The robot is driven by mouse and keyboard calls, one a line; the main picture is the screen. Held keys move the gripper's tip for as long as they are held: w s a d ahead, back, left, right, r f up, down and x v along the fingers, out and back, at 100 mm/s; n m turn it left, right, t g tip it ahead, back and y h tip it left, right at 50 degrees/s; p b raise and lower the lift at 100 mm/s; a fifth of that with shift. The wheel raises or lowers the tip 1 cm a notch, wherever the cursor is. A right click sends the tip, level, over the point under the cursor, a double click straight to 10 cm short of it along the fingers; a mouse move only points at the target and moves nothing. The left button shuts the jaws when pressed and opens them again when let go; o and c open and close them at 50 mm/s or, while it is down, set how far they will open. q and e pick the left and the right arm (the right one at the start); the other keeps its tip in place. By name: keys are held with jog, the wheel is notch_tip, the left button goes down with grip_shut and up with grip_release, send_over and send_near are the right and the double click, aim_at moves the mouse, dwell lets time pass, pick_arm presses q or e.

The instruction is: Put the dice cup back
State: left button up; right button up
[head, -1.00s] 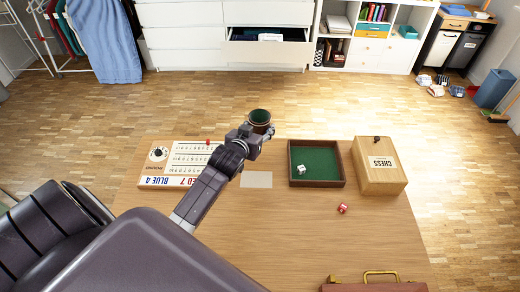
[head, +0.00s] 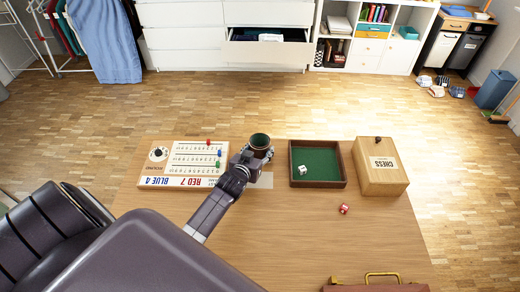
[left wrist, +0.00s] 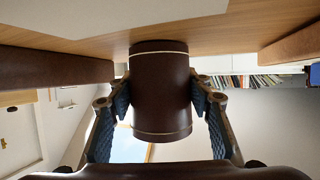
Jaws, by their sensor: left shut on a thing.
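The dice cup (head: 260,141), dark brown with a green inside, stands upright between the fingers of my left gripper (head: 258,154), which is shut on it. In the left wrist view the brown cup (left wrist: 161,95) with thin pale bands sits between both blue-padded fingers, its base end close to the tabletop. I cannot tell whether it touches. The cup is at the far edge of a pale square card (head: 262,181) on the wooden table, partly hidden by my gripper. My right gripper is not in view.
Left of the cup lies a score board (head: 183,165) with pegs. To the right are a green-lined dice tray (head: 317,165) holding a white die, a chess box (head: 380,167) and a red die (head: 344,209). A brown case (head: 375,287) is at the near edge.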

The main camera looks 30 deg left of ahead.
pick_arm(q)
jog(key=shift+f, duration=0.15)
jog(key=o, duration=1.2)
jog(key=v, duration=1.2)
